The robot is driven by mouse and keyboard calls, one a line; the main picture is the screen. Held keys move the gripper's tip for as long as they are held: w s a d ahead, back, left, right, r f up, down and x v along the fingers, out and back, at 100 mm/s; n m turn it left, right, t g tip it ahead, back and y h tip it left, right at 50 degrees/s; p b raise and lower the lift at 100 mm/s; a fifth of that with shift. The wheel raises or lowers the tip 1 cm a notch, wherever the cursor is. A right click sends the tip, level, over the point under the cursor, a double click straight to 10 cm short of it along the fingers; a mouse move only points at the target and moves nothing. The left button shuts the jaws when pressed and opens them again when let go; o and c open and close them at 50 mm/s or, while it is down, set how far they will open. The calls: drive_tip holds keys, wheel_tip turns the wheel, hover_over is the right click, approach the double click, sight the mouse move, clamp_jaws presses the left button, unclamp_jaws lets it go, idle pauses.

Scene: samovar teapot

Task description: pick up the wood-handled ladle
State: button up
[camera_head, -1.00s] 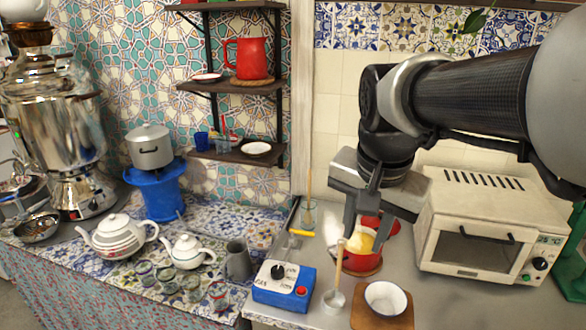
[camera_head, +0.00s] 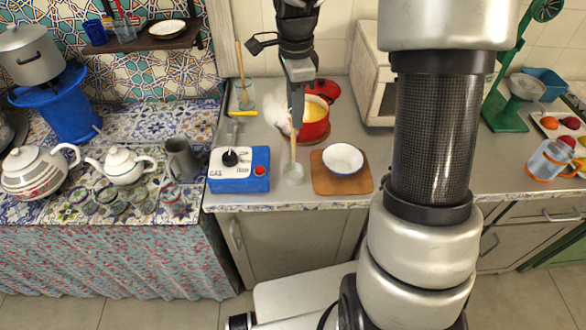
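The wood-handled ladle is in the middle of the counter, its small grey bowl (camera_head: 293,173) low and its pale wooden handle (camera_head: 293,149) rising almost straight up. My gripper (camera_head: 297,127) points down over the ladle, at the upper end of the handle. It is seen edge-on, and it covers the top of the handle. Whether its fingers are closed around the wood or only beside it does not show. The ladle's bowl appears at counter level.
A red pot (camera_head: 316,128) with yellow contents stands close right of my gripper. A white bowl (camera_head: 342,159) on a wooden board is right of the ladle. A blue control box (camera_head: 239,177) is to the left. A glass (camera_head: 244,99) holding a wooden stick stands behind.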

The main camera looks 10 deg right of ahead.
wheel_tip(320, 180, down, 4)
hover_over(293, 156)
drive_tip(key=shift+w+f, duration=0.15)
drive_tip(key=shift+f, duration=1.1)
drive_tip(key=shift+w+f, duration=0.15)
drive_tip(key=shift+f, duration=1.1)
drive_tip(key=shift+c, duration=0.3)
clamp_jaws()
